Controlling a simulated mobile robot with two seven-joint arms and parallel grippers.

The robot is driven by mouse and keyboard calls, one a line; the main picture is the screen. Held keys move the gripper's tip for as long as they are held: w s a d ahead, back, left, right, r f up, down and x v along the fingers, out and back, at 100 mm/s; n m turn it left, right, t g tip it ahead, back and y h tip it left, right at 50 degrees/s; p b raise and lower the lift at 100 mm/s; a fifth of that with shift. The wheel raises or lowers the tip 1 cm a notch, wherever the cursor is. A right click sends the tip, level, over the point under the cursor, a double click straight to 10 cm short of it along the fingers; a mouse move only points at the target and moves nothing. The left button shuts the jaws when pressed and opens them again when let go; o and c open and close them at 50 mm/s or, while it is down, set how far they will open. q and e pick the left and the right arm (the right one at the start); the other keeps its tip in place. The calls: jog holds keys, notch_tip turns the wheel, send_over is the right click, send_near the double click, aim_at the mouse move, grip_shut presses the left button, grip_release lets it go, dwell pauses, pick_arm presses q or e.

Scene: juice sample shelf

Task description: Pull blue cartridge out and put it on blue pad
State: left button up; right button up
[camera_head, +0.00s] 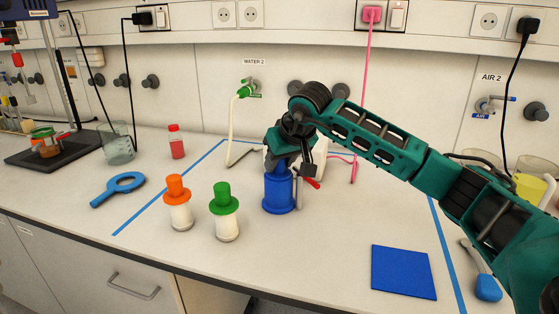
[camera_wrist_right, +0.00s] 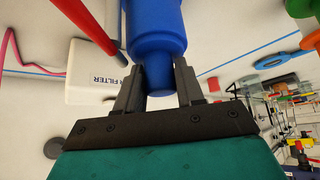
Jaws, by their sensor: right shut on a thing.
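The blue cartridge (camera_head: 278,194) is upright near the middle of the bench, in front of the white filter box (camera_wrist_right: 92,76). My right gripper (camera_head: 289,164) comes down on its top from above and is shut on its narrow neck. In the right wrist view the two dark fingers (camera_wrist_right: 157,84) sit on either side of the blue neck (camera_wrist_right: 155,72). I cannot tell whether the cartridge's base touches the bench. The blue pad (camera_head: 403,271) lies flat and empty at the front right. My left gripper is not in view.
Orange-capped (camera_head: 177,203) and green-capped (camera_head: 225,212) containers stand left of the cartridge. A red bar (camera_wrist_right: 85,32) passes close beside it. A blue-handled tool (camera_head: 487,287) lies right of the pad. A blue magnifier-like ring (camera_head: 122,184) lies left. Bench between cartridge and pad looks clear.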

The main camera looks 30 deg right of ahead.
grip_shut()
jog(key=shift+r+p, duration=0.7)
jog(key=shift+r, duration=0.05)
dwell(0.5)
jog(key=shift+r+p, duration=2.1)
jog(key=shift+r, duration=0.4)
jog(key=shift+r+p, duration=0.45)
jog(key=shift+r, duration=0.85)
